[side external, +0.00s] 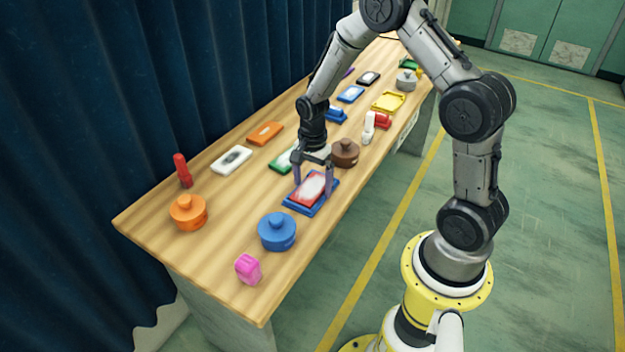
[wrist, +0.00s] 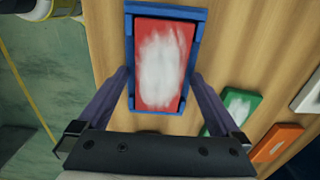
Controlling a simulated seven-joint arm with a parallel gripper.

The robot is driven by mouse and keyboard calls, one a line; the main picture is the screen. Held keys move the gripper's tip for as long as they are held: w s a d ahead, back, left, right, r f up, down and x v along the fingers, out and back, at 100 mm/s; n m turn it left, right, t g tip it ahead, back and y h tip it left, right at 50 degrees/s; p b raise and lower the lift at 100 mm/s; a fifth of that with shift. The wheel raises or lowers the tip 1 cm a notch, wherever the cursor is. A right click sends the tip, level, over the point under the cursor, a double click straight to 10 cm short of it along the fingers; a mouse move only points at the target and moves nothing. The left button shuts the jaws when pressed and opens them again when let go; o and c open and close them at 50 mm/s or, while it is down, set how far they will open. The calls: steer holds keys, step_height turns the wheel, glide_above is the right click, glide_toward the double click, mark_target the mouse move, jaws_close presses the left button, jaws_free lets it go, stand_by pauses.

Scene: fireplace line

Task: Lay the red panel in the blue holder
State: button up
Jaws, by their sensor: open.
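The red panel (side external: 308,190) has a white smeared patch on its top. It lies flat inside the blue holder (side external: 319,208), a shallow rimmed tray on the wooden table. In the wrist view the panel (wrist: 142,97) sits within the rim of the blue holder (wrist: 198,18), which shows on several sides of it. My gripper (side external: 313,185) is just over the panel and holder, pointing down. In the wrist view my gripper (wrist: 160,82) is open, with one finger on each side of the holder's near end. Nothing is seen gripped between the fingers.
A brown lidded pot (side external: 345,153) stands close behind the holder, and a green panel (side external: 283,160) lies to its left. A blue pot (side external: 277,232) and a pink object (side external: 248,268) stand nearer the front. An orange pot (side external: 188,212) is at far left.

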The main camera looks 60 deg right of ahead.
step_height(320, 180, up, 14)
stand_by(0.6)
steer(key=shift+a, duration=0.1)
steer(key=s+a+r+n+t, duration=0.2)
steer(key=s+a+r+n, duration=0.15)
steer(key=r, duration=0.35)
steer(key=s+a+r+n+t, duration=0.2)
steer(key=s+a+r, duration=0.25)
steer(key=r, duration=0.25)
steer(key=s+a+f+n+t, duration=0.1)
steer(key=s+a+f+n, duration=0.1)
steer(key=s+n, duration=1)
steer(key=shift+f+t, duration=0.3)
steer(key=shift+f, duration=0.05)
